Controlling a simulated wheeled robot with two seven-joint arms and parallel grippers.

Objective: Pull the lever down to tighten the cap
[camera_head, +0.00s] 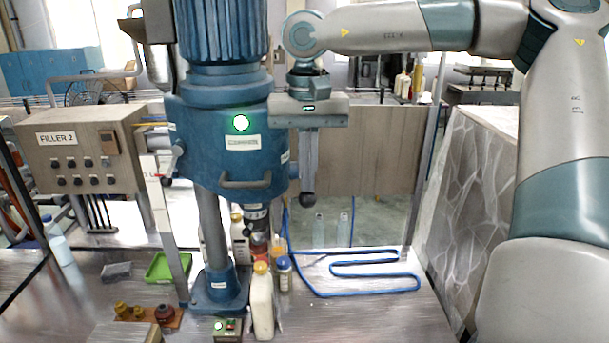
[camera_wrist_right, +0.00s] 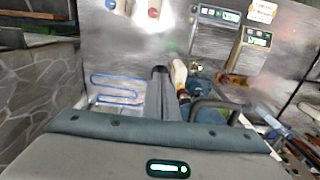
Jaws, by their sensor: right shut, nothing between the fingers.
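The blue capping machine (camera_head: 225,150) stands upright in the middle of the head view, with a green light and a handle on its front. A dark round knob (camera_head: 307,200), apparently the lever's end, hangs at its right side; the rest of the lever is hard to make out. My right gripper (camera_head: 309,186) points down there, fingers shut and empty, tips just above or at the knob. I cannot tell whether they touch. In the wrist view the shut fingers (camera_wrist_right: 161,85) reach forward beside the machine. A white bottle (camera_head: 262,308) with an orange cap stands before the machine's column. My left gripper is not in view.
A blue-capped bottle (camera_head: 284,275) stands close to the white one. A blue hose (camera_head: 365,292) lies on the metal table at right. A stone-clad block (camera_head: 470,200) stands right.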

